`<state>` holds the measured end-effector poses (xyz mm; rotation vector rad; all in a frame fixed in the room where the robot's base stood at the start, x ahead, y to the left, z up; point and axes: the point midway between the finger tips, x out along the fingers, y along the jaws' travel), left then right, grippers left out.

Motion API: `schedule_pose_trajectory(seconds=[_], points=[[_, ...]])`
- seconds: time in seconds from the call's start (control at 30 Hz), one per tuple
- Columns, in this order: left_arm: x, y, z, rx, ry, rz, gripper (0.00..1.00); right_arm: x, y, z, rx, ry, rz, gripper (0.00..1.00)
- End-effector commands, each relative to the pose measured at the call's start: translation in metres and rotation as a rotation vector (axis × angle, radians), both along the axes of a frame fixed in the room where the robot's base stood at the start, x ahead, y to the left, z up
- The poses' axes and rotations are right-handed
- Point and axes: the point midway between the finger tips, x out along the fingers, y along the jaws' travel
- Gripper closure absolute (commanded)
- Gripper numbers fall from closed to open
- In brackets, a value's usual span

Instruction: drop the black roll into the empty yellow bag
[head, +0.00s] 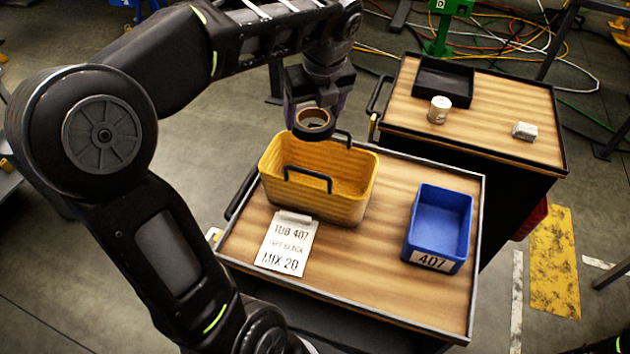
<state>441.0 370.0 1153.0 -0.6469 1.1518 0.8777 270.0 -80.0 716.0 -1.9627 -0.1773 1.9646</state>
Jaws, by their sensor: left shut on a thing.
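The yellow bag (318,205) stands upright on the near wooden-topped cart, with two black handles up. I see no object in the part of its inside that shows. The black roll (314,123), with a brown core, is in my left gripper (316,105). The gripper's fingertips are partly hidden by the roll. My right gripper is not in view.
A blue bin (439,228) labelled 407 stands right of the bag. A white card (287,244) lies in front of the bag. Behind, a second cart (490,95) carries a black tray (442,82), a white roll (439,109) and a small white pack (524,131).

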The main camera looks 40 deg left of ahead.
Motion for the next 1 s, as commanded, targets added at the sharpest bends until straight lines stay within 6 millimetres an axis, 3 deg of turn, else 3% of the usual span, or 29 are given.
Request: schedule_pose_trajectory(seconds=[0.03,0.13,0.53,0.57,0.83,1.0], points=[[-0.0001,0.0001,-0.0126,0.0,0.0,0.0,0.66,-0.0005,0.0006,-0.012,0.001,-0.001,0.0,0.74],[-0.0001,0.0,-0.0193,0.0,0.0,0.0,0.66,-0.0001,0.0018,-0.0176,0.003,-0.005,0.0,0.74],[0.0,-0.0002,-0.0213,0.0,0.0,0.0,0.66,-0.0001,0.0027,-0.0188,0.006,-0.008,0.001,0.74],[0.0,-0.0002,-0.0213,0.0,0.0,-0.001,0.23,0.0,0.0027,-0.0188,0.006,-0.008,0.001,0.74],[0.0,-0.0002,-0.0214,0.0,0.0,0.0,0.01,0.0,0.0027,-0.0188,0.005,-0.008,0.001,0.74],[-0.0001,-0.0003,-0.0214,0.0,0.0,-0.001,0.0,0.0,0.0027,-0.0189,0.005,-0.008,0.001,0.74]])
